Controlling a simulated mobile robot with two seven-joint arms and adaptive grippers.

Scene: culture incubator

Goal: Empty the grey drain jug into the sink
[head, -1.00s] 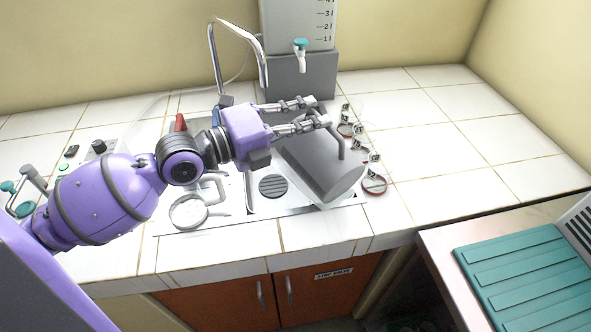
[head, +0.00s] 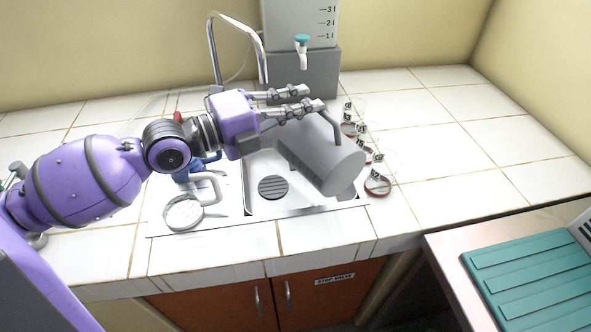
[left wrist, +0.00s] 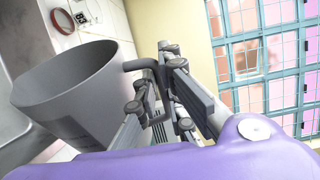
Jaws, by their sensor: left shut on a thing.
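The grey drain jug (head: 322,158) is tilted well over above the right part of the sink (head: 253,203). In the head view its round end points to the lower right. My left gripper (head: 314,98) is shut on the jug's handle, at the back of the jug. In the left wrist view the jug (left wrist: 85,112) shows its wide open mouth, and its handle runs to my fingers (left wrist: 160,100). I cannot see any liquid in it. The sink's drain grate (head: 272,187) is visible left of the jug. My right gripper is not in view.
A tap (head: 240,35) arches behind the sink. A grey block with a graduated tank (head: 296,20) and a teal-handled spigot stands behind. Red-ringed tagged items (head: 377,184) lie close right of the jug. The right counter is clear.

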